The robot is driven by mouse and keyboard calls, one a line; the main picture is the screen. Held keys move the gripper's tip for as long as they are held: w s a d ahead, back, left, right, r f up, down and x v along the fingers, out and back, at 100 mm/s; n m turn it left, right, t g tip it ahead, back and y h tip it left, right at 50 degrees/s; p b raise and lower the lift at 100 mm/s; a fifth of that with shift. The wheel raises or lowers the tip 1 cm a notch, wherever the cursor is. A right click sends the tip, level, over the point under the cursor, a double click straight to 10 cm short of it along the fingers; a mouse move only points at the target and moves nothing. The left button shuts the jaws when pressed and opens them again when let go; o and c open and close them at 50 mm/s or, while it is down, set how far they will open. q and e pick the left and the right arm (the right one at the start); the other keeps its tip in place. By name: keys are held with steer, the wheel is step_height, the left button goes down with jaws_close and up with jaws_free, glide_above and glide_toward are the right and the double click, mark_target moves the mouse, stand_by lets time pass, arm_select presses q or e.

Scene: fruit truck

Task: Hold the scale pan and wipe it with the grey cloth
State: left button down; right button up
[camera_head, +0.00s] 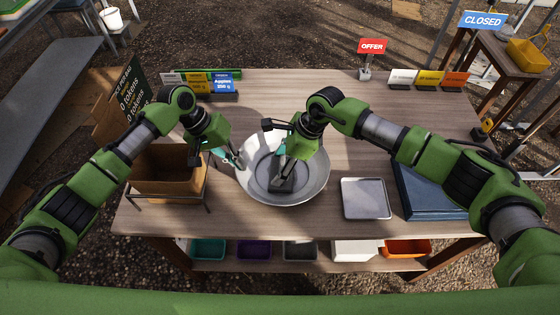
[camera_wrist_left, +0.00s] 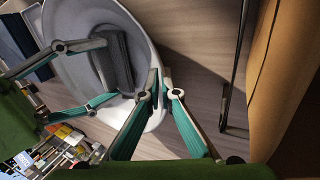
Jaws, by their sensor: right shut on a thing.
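The round metal scale pan (camera_head: 316,184) stands in the middle of the table. My left gripper (camera_head: 236,161) is at the pan's left rim. In the left wrist view its fingertips (camera_wrist_left: 160,76) are nearly together, one on each side of the pan's rim (camera_wrist_left: 153,116), and look closed on it. My right gripper (camera_head: 282,158) is over the pan and shut on the dark grey cloth (camera_head: 282,185). The cloth lies at the pan's inner bottom, and it also shows in the left wrist view (camera_wrist_left: 114,62). The gripper partly hides the cloth.
A brown cardboard box (camera_head: 168,187) in a wire stand is left of the pan. A grey metal tray (camera_head: 366,198) and a blue flat case (camera_head: 428,190) lie to the right. Price signs (camera_head: 222,84) and an OFFER sign (camera_head: 372,46) line the back edge. The table behind the pan is clear.

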stand_by(0.3)
steer(key=shift+w, duration=0.85)
steer(key=shift+s, duration=0.95)
steer(key=shift+a, duration=0.1)
steer(key=shift+w, duration=0.15)
steer(key=shift+w+r, duration=0.1)
steer(key=shift+w, duration=0.65)
